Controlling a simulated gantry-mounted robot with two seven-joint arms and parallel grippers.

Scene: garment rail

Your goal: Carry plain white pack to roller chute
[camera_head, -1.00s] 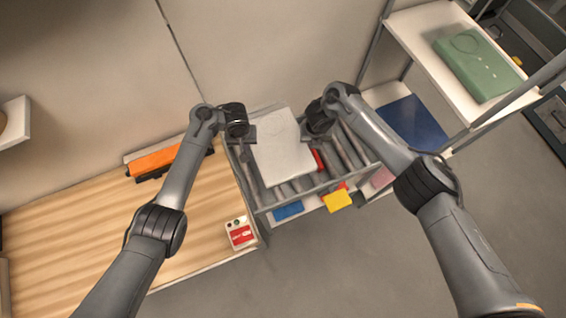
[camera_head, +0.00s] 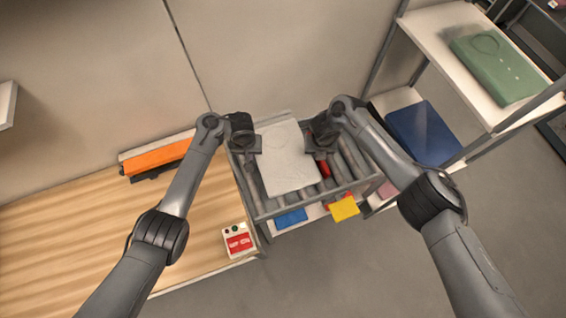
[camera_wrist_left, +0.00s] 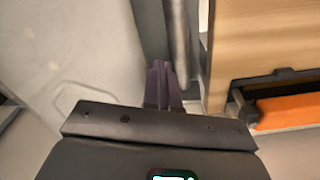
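The plain white pack (camera_head: 288,165) lies flat over the roller chute (camera_head: 352,155), between my two grippers. It covers the chute's left and middle rollers; I cannot tell whether it touches them. My left gripper (camera_head: 250,145) is at the pack's left edge. In the left wrist view its fingers (camera_wrist_left: 163,85) look closed together, with the pack (camera_wrist_left: 80,50) beside them on the left and a roller (camera_wrist_left: 178,45) just beyond. My right gripper (camera_head: 318,145) is by the pack's right edge; its fingers are too dark and small to read.
A wooden table (camera_head: 90,230) stands left, with an orange-topped tool (camera_head: 157,158) and a red-and-white box (camera_head: 238,241). Blue (camera_head: 291,218) and yellow (camera_head: 344,208) items sit at the chute's front. A shelf at right holds a green pack (camera_head: 498,65) and a blue pack (camera_head: 423,132).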

